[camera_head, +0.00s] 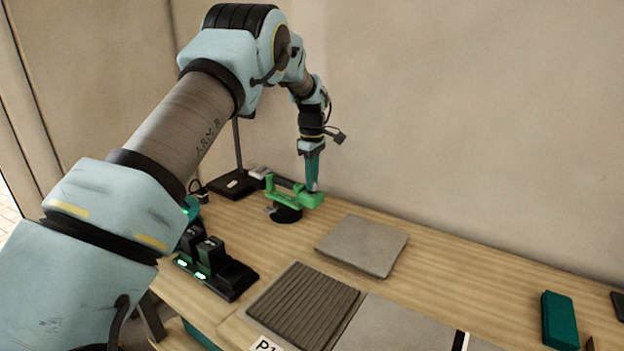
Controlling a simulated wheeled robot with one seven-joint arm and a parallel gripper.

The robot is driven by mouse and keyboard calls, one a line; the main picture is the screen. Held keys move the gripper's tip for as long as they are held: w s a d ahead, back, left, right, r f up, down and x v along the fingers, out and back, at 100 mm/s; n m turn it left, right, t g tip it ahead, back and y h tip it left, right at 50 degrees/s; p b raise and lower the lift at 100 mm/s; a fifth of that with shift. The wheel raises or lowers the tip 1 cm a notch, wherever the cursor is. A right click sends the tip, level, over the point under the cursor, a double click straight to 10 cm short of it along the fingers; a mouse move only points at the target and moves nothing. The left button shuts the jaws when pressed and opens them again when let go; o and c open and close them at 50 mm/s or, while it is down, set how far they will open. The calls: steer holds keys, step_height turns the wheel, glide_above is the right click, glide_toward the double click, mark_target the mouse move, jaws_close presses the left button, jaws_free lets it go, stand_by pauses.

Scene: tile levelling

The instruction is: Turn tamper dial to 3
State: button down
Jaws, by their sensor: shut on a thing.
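The tamper is a green tool (280,191) with a black round foot (287,214), standing on the wooden table near the back. My gripper (313,188) points down at the tamper's right end and is shut on it. The fingers cover the part they grip, so the dial and its numbers cannot be made out.
A grey tile (362,245) lies right of the tamper, with a ridged grey bed (306,304) in front. A black charger with batteries (215,266) is at the left. A black stand (238,184) is behind. A teal box (559,320) lies at the right.

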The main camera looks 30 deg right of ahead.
steer(key=m, duration=0.6)
steer(key=shift+m, duration=0.3)
steer(key=m, duration=0.6)
steer(key=shift+m, duration=0.3)
steer(key=c, duration=0.8)
jaws_free()
step_height(320, 180, up, 11)
steer(key=b, duration=0.2)
steer(key=shift+a, duration=0.15)
